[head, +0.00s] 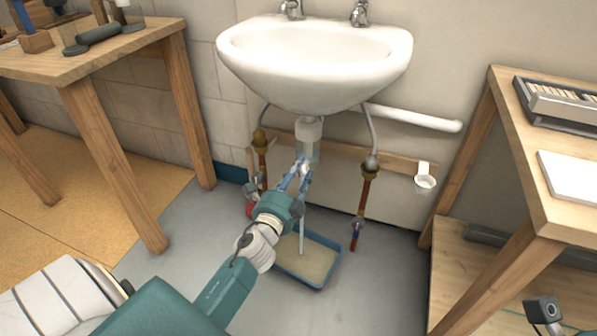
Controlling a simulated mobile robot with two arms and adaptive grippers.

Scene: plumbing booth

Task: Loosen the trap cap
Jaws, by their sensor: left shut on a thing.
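The white drain trap (308,131) hangs under the middle of the sink (315,75). My left gripper (304,172) reaches up from below and is shut at the trap's lower end. The trap cap is mostly hidden between its blue fingers, so its exact seating cannot be told. A thin pale vertical streak, like a water stream (302,232), runs from below the fingers down to a blue tray (322,284) on the floor. The tray has a beige inside. My right gripper's fingers do not show; only a part of my right arm appears at the bottom right corner.
Supply pipes with brass valves stand left (260,142) and right (369,172) of the trap. A white pipe (415,118) runs along the wall. A wooden workbench (140,40) is at left, a wooden shelf table (520,150) at right.

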